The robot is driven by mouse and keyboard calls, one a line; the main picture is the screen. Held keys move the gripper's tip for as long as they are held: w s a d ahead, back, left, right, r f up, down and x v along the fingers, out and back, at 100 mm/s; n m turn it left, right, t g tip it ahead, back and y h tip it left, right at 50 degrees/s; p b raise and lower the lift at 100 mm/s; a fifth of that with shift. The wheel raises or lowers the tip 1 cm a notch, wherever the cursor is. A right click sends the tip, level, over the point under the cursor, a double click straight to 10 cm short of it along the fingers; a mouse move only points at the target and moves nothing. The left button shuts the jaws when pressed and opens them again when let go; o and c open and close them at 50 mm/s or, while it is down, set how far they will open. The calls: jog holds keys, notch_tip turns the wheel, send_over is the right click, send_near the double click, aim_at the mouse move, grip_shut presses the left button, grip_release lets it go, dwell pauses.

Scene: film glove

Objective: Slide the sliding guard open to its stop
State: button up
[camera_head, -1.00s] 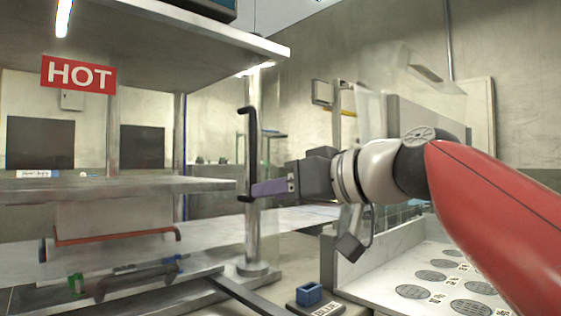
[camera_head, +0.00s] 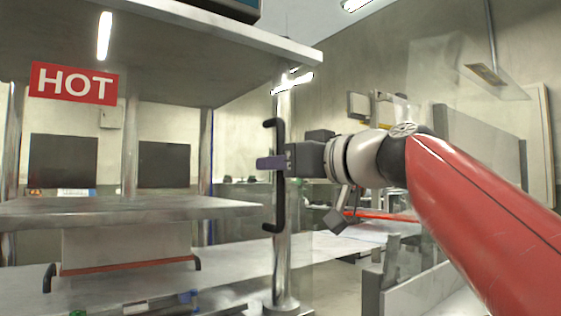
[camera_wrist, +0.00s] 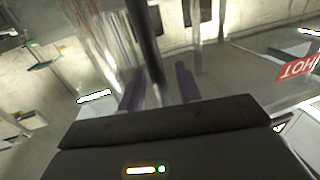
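The sliding guard is a clear panel whose outline is hard to make out. Its black upright bar handle (camera_head: 280,202) stands in front of a metal post in the head view. The handle also crosses the wrist view as a dark bar (camera_wrist: 144,32). My gripper (camera_head: 268,163) is at the handle's upper middle, its purple fingers level and reaching past the bar. In the wrist view my gripper's (camera_wrist: 159,70) two fingers are apart, with the bar running between them. I see a gap beside the bar, so it is not clamped.
A red HOT sign (camera_head: 74,83) hangs at the press's front left. A grey metal plate (camera_head: 120,212) lies below it. An orange-edged panel with black hooks (camera_head: 130,266) is lower down. A metal post (camera_head: 284,262) rises behind the handle. A pale bin (camera_head: 425,297) stands lower right.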

jog(key=shift+a, duration=0.1)
jog(key=shift+w, duration=0.1)
grip_shut()
